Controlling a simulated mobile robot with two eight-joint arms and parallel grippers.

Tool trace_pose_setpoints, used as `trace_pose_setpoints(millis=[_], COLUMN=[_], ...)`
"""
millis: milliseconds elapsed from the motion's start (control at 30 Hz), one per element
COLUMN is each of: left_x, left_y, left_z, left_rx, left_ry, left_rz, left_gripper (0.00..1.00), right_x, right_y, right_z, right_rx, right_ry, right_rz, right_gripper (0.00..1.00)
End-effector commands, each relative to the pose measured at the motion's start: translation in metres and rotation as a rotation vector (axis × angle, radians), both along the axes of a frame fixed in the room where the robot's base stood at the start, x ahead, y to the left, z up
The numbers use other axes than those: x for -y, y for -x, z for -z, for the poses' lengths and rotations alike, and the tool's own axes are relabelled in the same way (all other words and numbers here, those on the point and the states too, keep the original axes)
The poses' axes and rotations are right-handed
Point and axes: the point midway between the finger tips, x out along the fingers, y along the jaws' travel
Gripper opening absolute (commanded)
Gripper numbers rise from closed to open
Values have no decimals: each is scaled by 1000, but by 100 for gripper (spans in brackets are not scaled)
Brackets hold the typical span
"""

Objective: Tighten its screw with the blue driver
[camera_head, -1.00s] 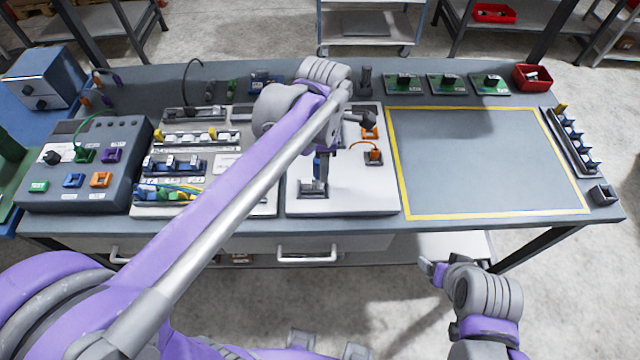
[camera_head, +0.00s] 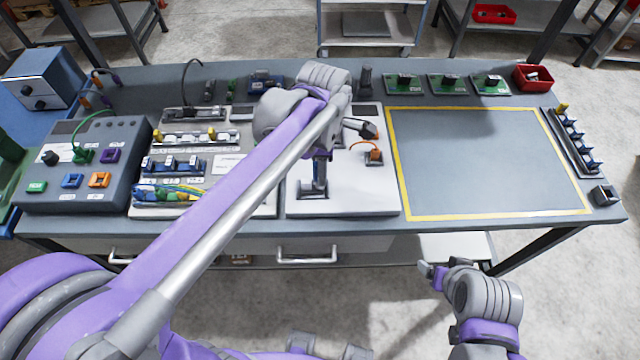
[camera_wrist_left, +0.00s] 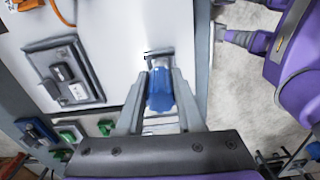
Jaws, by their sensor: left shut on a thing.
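The blue driver (camera_wrist_left: 160,90) shows in the left wrist view as a short blue body between the fingers of my left gripper (camera_wrist_left: 160,108), which is shut on it. Its far end is at a small grey fitting (camera_wrist_left: 156,60) on the white panel. Whether its tip sits in a screw is hidden. In the head view my left gripper (camera_head: 313,183) points down at the front left part of the white panel (camera_head: 350,204), and its fingers largely hide the driver and fitting. My right gripper (camera_head: 434,272) hangs in front of the table, away from the panel; its jaw opening is unclear.
An orange connector with a cable (camera_head: 374,155) is right of my left gripper. A yellow-edged mat area (camera_head: 490,160) is empty. A grey control box (camera_head: 85,165) stands at left. Small green boards (camera_head: 447,83) and a red bin (camera_head: 532,76) line the back.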

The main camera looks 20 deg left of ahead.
Motion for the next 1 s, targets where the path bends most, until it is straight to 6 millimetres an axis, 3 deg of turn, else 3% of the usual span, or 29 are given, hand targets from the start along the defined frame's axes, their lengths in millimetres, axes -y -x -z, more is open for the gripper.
trace_pose_setpoints(millis=[200,467,800,1000], left_x=[0,0,-1,-2], left_y=[2,2,5,5], left_z=[0,0,1,1], left_rx=[2,2,3,3], left_ry=[0,0,2,2], left_rz=[319,483,956,1067], left_gripper=[0,0,0,0], right_x=[0,0,0,0], right_y=[0,0,0,0], right_z=[-1,-1,-1,-1], right_rx=[0,1,1,1], right_ry=[0,0,0,0], right_rz=[0,0,0,0], right_gripper=[79,79,79,79])
